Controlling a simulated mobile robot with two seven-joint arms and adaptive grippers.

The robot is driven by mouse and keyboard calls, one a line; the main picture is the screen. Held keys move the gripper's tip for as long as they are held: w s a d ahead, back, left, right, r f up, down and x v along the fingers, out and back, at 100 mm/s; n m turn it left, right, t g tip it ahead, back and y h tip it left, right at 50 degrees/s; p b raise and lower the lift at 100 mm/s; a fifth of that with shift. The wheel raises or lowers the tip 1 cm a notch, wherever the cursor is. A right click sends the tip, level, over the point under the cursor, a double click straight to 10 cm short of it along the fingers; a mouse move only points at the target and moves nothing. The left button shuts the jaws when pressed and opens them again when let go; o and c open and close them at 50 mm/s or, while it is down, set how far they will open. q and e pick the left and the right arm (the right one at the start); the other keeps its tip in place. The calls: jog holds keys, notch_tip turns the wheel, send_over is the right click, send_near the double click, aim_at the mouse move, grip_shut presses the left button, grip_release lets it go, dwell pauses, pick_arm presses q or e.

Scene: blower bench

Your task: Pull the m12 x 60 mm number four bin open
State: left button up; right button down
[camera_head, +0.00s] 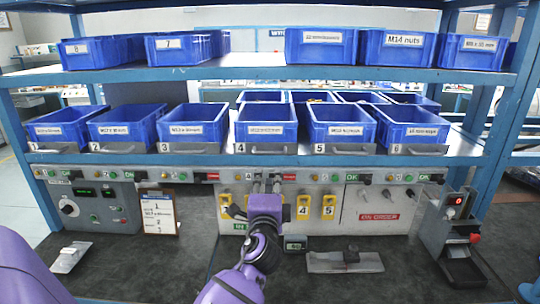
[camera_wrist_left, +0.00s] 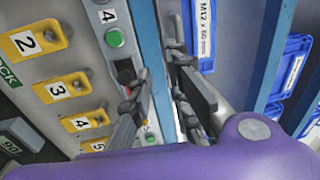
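The number four bin (camera_head: 266,132) is a blue open-topped bin in the middle of the lower shelf, with a white label and a grey strip low on its front. In the left wrist view its front (camera_wrist_left: 228,45) shows turned sideways, with the label "M12 x 60 mm". My left gripper (camera_head: 266,181) is in front of the bench panel, below that bin. In the left wrist view the gripper (camera_wrist_left: 163,72) has its fingers apart, with nothing visible held between them, pointing toward the shelf edge and the bin's front. My right gripper is out of view.
Bins three (camera_head: 193,127) and five (camera_head: 342,128) stand close on either side. The blue shelf edge (camera_head: 270,159) runs below the bins. The panel (camera_head: 328,204) with yellow number tags is behind my gripper. The upper shelf (camera_head: 255,73) holds more bins.

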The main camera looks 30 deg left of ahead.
aim_at(269, 153)
pick_arm(q)
jog(key=shift+y, duration=0.3)
jog(key=shift+w+a+r+p, duration=0.1)
jog(key=shift+w+a+r, duration=0.65)
jog(key=shift+w, duration=0.45)
jog(key=shift+w+a+r+p, duration=0.1)
jog(key=shift+w+a+r, duration=0.7)
jog(key=shift+w, duration=0.45)
jog(key=shift+w+a+r+p, duration=0.1)
jog(key=shift+w+a+r, duration=0.65)
jog(key=shift+w, duration=0.45)
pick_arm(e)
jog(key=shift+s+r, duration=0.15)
